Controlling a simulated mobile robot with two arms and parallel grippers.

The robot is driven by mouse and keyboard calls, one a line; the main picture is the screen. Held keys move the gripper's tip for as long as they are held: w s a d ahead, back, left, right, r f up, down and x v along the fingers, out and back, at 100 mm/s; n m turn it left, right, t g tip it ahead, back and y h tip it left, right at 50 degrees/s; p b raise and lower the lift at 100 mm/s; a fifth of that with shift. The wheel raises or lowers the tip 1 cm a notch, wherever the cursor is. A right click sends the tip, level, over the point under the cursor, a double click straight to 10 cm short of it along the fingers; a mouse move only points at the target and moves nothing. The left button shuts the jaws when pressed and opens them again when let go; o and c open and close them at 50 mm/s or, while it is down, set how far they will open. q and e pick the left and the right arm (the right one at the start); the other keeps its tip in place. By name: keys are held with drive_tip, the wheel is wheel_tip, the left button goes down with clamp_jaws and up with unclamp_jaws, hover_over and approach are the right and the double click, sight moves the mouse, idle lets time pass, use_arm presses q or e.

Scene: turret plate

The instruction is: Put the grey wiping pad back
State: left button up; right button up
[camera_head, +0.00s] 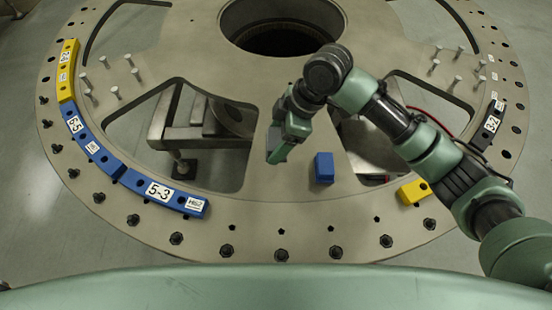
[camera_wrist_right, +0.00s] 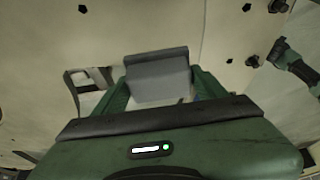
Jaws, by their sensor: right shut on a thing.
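My right gripper (camera_head: 279,150) is above the turret plate (camera_head: 250,205), left of a blue block, in the head view. In the right wrist view the grey wiping pad (camera_wrist_right: 157,76) sits between the two green fingers of the right gripper (camera_wrist_right: 157,88), which is shut on it. My left gripper is not in view in the head picture.
The blue block (camera_head: 323,168) stands on the plate beside the gripper. Blue curved segments (camera_head: 160,193) and a yellow one (camera_head: 67,70) line the left rim. A yellow piece (camera_head: 413,191) and black segment (camera_head: 489,124) lie at right. Bolts and plate openings are around.

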drive_tip(key=f, duration=0.6)
drive_tip(key=shift+w+a+f+p, duration=0.1)
drive_tip(key=shift+w+f+p, duration=0.1)
drive_tip(key=shift+p, duration=0.2)
drive_tip(key=shift+f, duration=0.3)
wheel_tip(320, 180, down, 3)
drive_tip(key=shift+f+p, duration=0.2)
drive_tip(key=shift+p, duration=0.15)
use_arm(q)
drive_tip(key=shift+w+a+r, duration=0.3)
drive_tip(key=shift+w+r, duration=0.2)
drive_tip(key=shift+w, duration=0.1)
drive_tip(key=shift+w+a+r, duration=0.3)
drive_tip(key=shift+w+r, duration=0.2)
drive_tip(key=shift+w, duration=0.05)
use_arm(e)
drive_tip(key=shift+f, duration=0.25)
drive_tip(key=shift+f, duration=0.15)
drive_tip(key=o, duration=1.2)
